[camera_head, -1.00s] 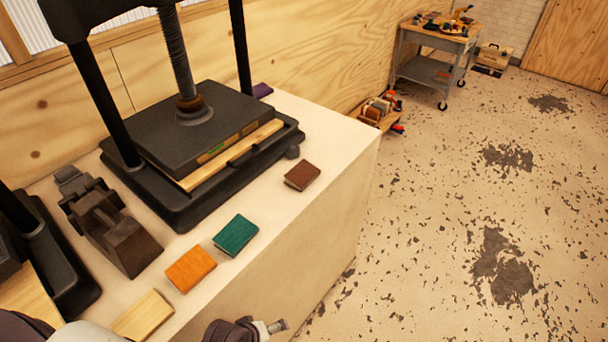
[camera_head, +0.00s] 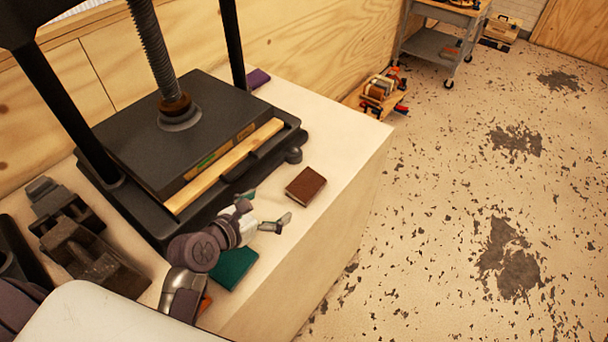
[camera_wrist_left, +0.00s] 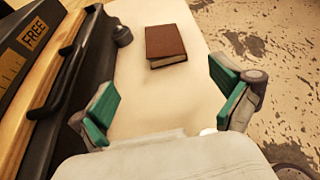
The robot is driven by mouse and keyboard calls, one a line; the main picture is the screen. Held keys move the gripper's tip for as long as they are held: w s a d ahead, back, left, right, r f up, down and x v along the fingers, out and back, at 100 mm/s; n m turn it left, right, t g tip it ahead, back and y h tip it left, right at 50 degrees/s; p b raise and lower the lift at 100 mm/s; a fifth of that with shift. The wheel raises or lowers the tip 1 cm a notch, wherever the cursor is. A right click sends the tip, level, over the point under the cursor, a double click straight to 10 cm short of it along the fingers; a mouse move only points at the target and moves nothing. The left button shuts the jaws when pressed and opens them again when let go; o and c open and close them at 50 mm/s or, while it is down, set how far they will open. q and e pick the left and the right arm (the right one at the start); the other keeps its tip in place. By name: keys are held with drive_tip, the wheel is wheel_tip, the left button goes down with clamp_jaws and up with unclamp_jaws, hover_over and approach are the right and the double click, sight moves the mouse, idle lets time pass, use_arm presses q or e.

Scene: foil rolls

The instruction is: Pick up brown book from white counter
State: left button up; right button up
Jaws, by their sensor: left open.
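The brown book (camera_head: 306,185) lies flat on the white counter (camera_head: 335,130), near its right edge and right of the black press. In the left wrist view the brown book (camera_wrist_left: 166,44) lies ahead of my fingers, centred between them and apart from them. My left gripper (camera_head: 262,212) is over the counter, just to the lower left of the brown book. In the left wrist view my left gripper (camera_wrist_left: 168,103) is open and empty, its green-padded fingers spread wide. My right gripper is not in view.
A black screw press (camera_head: 180,150) stands close on the left. A teal book (camera_head: 232,267) lies under my left arm, and an orange book (camera_head: 204,304) is mostly hidden. A purple book (camera_head: 258,78) lies behind the press. The counter's right edge drops to the floor.

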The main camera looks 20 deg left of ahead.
sight(303, 188)
use_arm(q)
drive_tip(key=shift+w+d, duration=0.3)
drive_tip(key=shift+d, duration=0.05)
drive_tip(key=x, duration=0.4)
drive_tip(key=shift+w+d, duration=0.25)
drive_tip(key=shift+d, duration=0.05)
drive_tip(key=x, duration=0.2)
drive_tip(key=shift+w+f, duration=0.2)
drive_tip(key=shift+f, duration=0.05)
drive_tip(key=shift+w+f+p, duration=0.1)
drive_tip(key=shift+w+p, duration=0.1)
drive_tip(key=shift+p, duration=0.1)
drive_tip(key=x, duration=0.3)
drive_tip(key=shift+w+d+f, duration=0.15)
drive_tip(key=shift+w+f, duration=0.05)
drive_tip(key=shift+f, duration=0.05)
drive_tip(key=shift+w+d+f, duration=0.1)
drive_tip(key=shift+w+f, duration=0.15)
drive_tip(key=shift+w, duration=0.2)
drive_tip(key=shift+s, duration=0.1)
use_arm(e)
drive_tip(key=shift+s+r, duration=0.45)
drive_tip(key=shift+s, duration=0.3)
